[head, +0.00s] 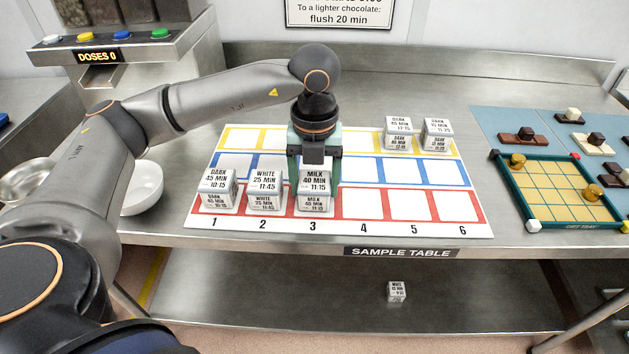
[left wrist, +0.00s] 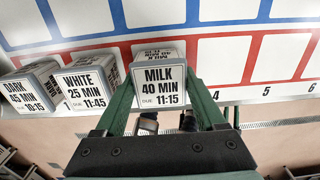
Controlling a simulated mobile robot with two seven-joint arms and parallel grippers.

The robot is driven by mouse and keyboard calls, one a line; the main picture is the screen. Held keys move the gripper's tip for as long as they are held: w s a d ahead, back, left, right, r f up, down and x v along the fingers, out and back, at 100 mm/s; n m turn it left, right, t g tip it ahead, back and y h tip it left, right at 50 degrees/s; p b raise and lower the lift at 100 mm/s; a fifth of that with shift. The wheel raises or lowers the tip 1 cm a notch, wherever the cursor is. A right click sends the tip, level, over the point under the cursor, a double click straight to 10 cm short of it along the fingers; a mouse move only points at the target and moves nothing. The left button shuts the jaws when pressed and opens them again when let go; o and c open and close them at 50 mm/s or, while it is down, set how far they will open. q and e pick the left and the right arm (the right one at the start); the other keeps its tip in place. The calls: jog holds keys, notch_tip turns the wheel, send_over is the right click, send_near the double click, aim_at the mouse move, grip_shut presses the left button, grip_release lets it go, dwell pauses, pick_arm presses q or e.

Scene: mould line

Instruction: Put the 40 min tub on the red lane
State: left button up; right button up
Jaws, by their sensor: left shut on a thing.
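The 40 min tub (head: 314,204) is a small white block labelled MILK, 40 MIN, 11:15. It is at the red lane (head: 402,206), above number 3. My left gripper (head: 314,176) points down with its green fingers shut on both sides of it. In the left wrist view the tub (left wrist: 158,86) sits upright between the fingers. I cannot tell whether its base touches the mat. My right gripper is not in view.
A DARK 45 MIN tub (head: 214,201) and a WHITE 25 MIN tub (head: 264,202) stand on red spaces 1 and 2. Two DARK tubs stand at the back right. Red spaces 4 to 6 are clear. A tub (head: 396,292) lies on the lower shelf. A tray (head: 557,224) stands right.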

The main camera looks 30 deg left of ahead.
aim_at(315, 181)
pick_arm(q)
jog(key=shift+f, duration=0.2)
jog(key=o, duration=1.4)
jog(key=shift+o, duration=0.2)
notch_tip(315, 181, up, 12)
jog(key=p, duration=0.1)
jog(key=shift+r, duration=0.25)
